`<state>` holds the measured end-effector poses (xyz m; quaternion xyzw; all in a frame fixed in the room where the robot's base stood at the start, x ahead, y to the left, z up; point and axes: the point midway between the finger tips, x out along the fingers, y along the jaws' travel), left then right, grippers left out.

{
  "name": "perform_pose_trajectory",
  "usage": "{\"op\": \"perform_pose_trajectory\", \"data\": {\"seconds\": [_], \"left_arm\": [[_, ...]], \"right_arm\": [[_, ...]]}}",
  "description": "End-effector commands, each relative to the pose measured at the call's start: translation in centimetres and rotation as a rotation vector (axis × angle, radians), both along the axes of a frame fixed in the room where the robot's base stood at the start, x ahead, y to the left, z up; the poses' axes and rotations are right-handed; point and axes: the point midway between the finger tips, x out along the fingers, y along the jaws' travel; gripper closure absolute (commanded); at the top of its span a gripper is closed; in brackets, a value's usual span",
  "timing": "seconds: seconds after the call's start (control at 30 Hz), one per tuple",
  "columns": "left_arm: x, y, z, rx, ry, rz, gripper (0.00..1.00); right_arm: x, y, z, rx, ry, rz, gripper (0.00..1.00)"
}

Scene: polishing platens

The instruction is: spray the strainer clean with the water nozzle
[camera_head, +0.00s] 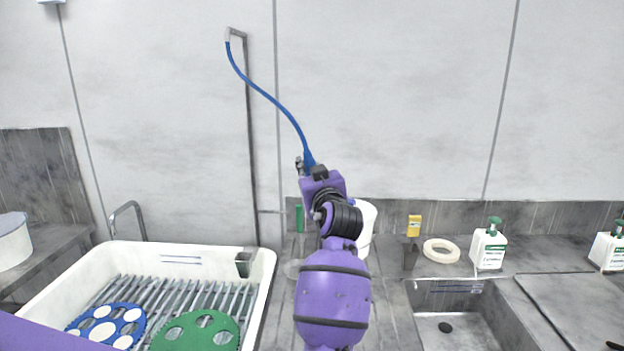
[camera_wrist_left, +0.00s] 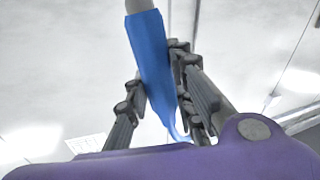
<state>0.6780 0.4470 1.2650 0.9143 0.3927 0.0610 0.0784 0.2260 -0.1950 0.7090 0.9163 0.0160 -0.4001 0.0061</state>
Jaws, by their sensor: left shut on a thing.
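My left gripper (camera_head: 306,166) is raised in front of the wall and shut on the blue water nozzle (camera_head: 309,158). In the left wrist view, the dark fingers (camera_wrist_left: 165,100) close around the nozzle's blue body (camera_wrist_left: 150,60), and its grey tip points up. A blue hose (camera_head: 265,92) runs from the nozzle up to a grey wall pipe (camera_head: 247,120). I cannot surely tell which thing is the strainer; a small grey metal cup-like piece (camera_head: 244,263) sits at the white basin's right rim. My right gripper is not in view.
The white basin (camera_head: 190,250) holds a grey slatted rack with a blue holed disc (camera_head: 110,325) and a green one (camera_head: 198,330). A white bucket (camera_head: 367,225) stands behind my arm.

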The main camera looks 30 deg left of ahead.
Motion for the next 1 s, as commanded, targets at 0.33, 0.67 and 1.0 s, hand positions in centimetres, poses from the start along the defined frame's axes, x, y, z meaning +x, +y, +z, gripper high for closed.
{"op": "perform_pose_trajectory", "data": {"seconds": [0.33, 0.67, 1.0], "left_arm": [[3.7, 2.2, -0.3, 0.002, 0.002, 0.001, 1.0], [7.1, 4.3, -0.3, 0.002, 0.002, 0.001, 1.0], [10.5, 6.5, -0.4, 0.002, 0.002, 0.001, 1.0]], "right_arm": [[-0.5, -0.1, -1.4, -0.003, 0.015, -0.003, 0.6], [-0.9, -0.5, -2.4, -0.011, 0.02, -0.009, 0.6], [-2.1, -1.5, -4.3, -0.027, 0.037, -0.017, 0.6]]}}
